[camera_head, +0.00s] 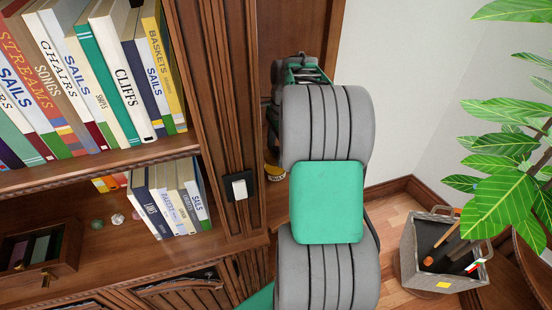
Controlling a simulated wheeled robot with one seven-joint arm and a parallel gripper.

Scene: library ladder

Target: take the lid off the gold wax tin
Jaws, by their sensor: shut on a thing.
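The gold wax tin (276,173) shows only in part, just left of my arm, on a brown wooden surface beside the bookcase. Its label is cut off by my grey and green arm. My gripper (272,150) is dark and mostly hidden behind the arm, with a sliver of it showing directly above the tin. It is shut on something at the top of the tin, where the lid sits. The fingertips and the lid are too small and covered to see clearly, and I cannot tell whether the lid is apart from the tin.
A bookcase (205,100) with rows of books fills the left. A drawer-like wooden box (63,250) and small stones lie on its lower shelf. A grey bin (418,265) and a leafy plant (505,150) stand right. Some wooden floor (395,208) is clear between arm and bin.

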